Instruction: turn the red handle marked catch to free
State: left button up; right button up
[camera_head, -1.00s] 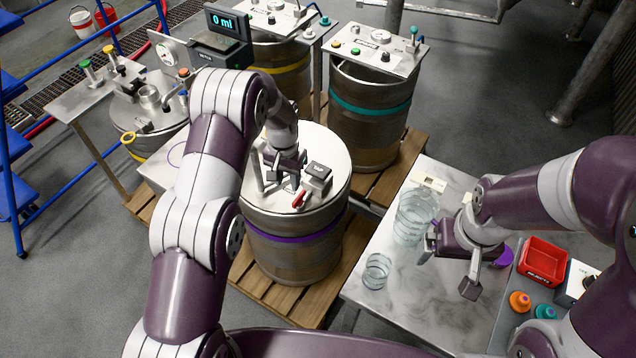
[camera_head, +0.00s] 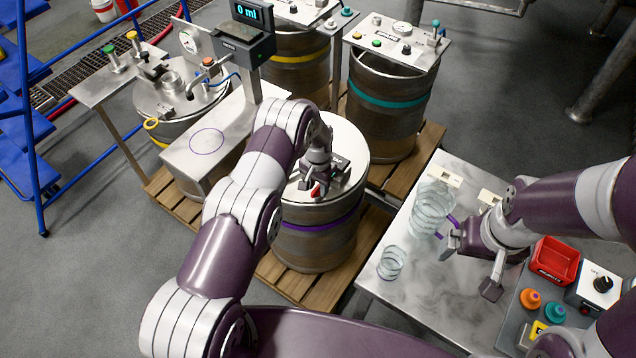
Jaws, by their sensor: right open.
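The red handle (camera_head: 317,191) is a small lever on the lid of the steel drum with the purple band (camera_head: 318,228), in the middle of the head view. It is partly hidden by my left gripper (camera_head: 312,187), which points down right at it. I cannot tell whether its fingers touch the handle or are closed on it. A dark labelled block (camera_head: 339,163) sits beside it on the lid; the handle's marking is not readable. My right gripper (camera_head: 470,268) is open and empty, above the marble table, away from the drum.
Glass vessels (camera_head: 391,263) stand on the marble table (camera_head: 408,291). A red bin (camera_head: 555,262) and coloured knobs (camera_head: 530,298) lie at its right. A scale display (camera_head: 252,12) and more drums (camera_head: 388,100) stand behind. My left arm crosses in front of the pallet.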

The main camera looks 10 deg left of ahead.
pick_arm(q)
jog(key=shift+a, duration=0.1)
grip_shut()
jog(key=n+b, duration=0.2)
jog(key=b, duration=0.1)
jog(key=shift+w+f+n, duration=0.1)
jog(key=shift+f+n, duration=0.05)
jog(key=shift+n, duration=0.25)
jog(key=n+b, duration=0.3)
jog(key=n, duration=0.1)
jog(key=shift+n, duration=0.3)
jog(key=n+b, duration=0.2)
jog(key=n, duration=0.3)
jog(key=shift+b, duration=0.4)
jog(key=shift+r+n+b, duration=0.15)
jog(key=shift+n+b, duration=0.2)
jog(key=shift+n, duration=1.05)
jog(key=shift+r+n+b, duration=0.15)
jog(key=shift+n+b, duration=0.2)
jog(key=shift+n, duration=1.05)
